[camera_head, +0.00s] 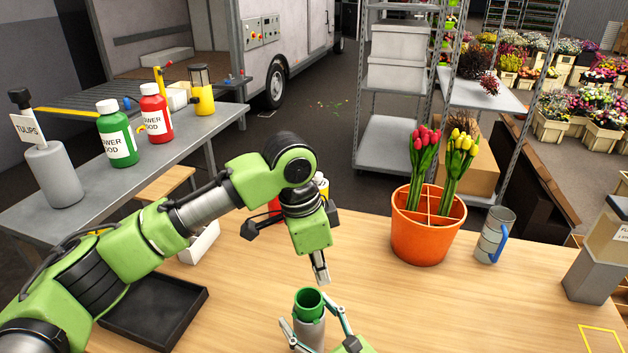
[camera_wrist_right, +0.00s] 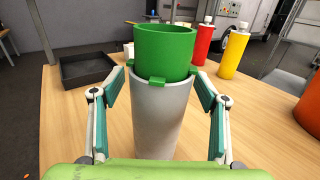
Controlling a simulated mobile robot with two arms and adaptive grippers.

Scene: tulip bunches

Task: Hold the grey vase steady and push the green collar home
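The grey vase (camera_wrist_right: 162,120) stands upright on the table, close in the right wrist view. The green collar (camera_wrist_right: 165,48) sits in its mouth, with much of its wall above the rim and small tabs at the rim.
An orange pot (camera_head: 420,245) with red and yellow tulips stands right of the vase, beside a grey jug (camera_head: 494,236). A black tray (camera_head: 150,312) lies left. Bottles stand behind my left arm. The table between vase and pot is clear.

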